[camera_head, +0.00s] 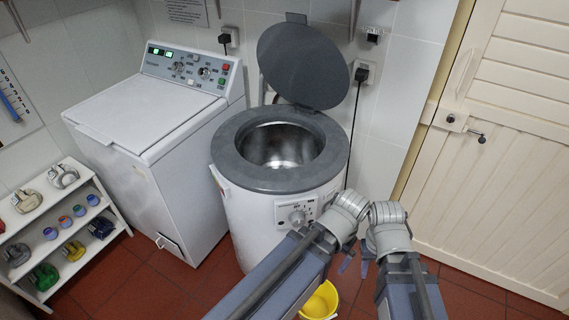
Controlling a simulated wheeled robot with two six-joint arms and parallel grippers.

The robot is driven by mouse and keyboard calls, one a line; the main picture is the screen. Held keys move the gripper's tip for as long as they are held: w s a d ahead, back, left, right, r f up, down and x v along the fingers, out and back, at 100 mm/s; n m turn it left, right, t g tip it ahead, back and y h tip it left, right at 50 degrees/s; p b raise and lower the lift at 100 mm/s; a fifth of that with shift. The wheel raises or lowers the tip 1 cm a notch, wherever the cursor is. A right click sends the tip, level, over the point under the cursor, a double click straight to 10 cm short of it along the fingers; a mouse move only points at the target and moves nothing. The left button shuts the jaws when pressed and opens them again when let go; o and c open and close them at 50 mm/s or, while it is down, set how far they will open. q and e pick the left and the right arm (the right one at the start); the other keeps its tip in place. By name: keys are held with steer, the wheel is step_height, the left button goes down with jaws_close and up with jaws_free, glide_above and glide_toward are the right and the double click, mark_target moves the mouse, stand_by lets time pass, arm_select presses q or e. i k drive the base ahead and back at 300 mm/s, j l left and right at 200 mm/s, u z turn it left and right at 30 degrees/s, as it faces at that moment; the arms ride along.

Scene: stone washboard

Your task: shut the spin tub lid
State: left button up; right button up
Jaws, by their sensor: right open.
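The spin tub (250,232) is a round white machine with a dark grey top ring and a shiny metal drum (283,147). Its round dark grey lid (300,66) stands raised and tilted back at the rear of the ring, so the drum is uncovered. My right gripper (355,267) shows only as small bluish fingertips below the grey arm joints, open, in front of and to the right of the tub. It is apart from the lid. The rest of it is hidden by my arm. My left gripper is not in view.
A white top-loading washer (150,105) with a control panel stands left of the tub. A shelf (62,275) with small items is at far left. A yellow bucket (322,302) sits on the red tiled floor. A cream door (505,150) is at right. A plugged-in cable (361,76) hangs behind the tub.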

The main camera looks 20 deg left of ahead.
mark_target(301, 63)
steer(key=i+l, duration=0.1)
steer(key=l, duration=0.3)
steer(key=i+l, duration=0.15)
steer(key=l, duration=0.25)
steer(key=i+l+u, duration=0.1)
steer(key=l, duration=0.3)
steer(key=i+l, duration=0.1)
steer(key=l, duration=0.3)
steer(key=i+l+u, duration=0.1)
steer(key=i, duration=0.4)
steer(key=i+l, duration=0.25)
steer(key=i, duration=0.25)
steer(key=j+u, duration=0.05)
